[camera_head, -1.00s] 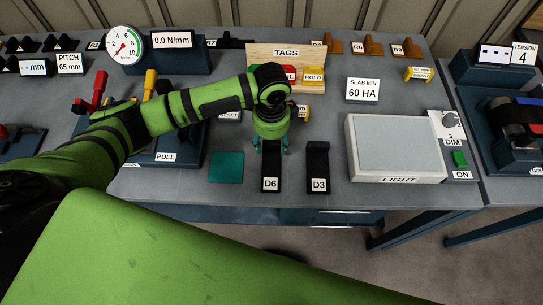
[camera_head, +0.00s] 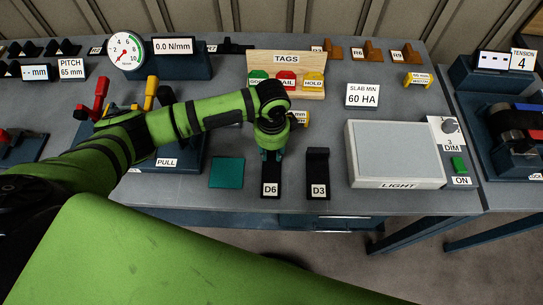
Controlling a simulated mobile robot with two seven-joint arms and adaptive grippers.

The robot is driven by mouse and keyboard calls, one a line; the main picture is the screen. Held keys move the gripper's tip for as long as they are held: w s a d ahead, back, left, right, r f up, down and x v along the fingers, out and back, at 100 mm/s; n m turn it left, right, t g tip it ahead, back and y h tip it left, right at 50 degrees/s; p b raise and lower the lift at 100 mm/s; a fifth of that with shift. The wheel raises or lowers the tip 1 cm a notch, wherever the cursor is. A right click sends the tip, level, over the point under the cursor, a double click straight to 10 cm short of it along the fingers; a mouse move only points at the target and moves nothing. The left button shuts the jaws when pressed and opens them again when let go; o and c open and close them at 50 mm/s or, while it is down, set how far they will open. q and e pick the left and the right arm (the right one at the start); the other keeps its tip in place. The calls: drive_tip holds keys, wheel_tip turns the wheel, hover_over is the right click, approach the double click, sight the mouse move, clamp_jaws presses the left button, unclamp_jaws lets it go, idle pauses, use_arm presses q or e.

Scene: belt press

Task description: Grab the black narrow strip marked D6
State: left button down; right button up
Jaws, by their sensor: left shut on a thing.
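The black narrow strip marked D6 (camera_head: 270,178) stands at the front of the grey table, with its white label facing me. My left gripper (camera_head: 272,155) comes down from above onto its far upper end and is shut on it. The fingers and the wrist hide that end. I cannot tell whether the strip is off the table. A similar black strip marked D3 (camera_head: 318,175) is close by on the right, apart from it. My right gripper is not in view.
A teal square pad (camera_head: 227,173) lies left of D6. A light box (camera_head: 396,153) stands to the right of D3. Behind my wrist is the wooden tags rack (camera_head: 310,65). The table's front edge (camera_head: 230,208) is close in front of the strips.

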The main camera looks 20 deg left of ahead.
use_arm(q)
drive_tip(key=shift+r, duration=0.5)
wheel_tip(320, 180, up, 3)
drive_tip(key=shift+w+f+b, duration=0.1)
drive_tip(key=shift+b, duration=0.6)
drive_tip(key=d+r+b, duration=0.3)
drive_tip(key=d+r, duration=0.4)
drive_tip(key=d, duration=0.4)
drive_tip(key=shift+s+d, duration=0.35)
drive_tip(key=shift+s, duration=0.05)
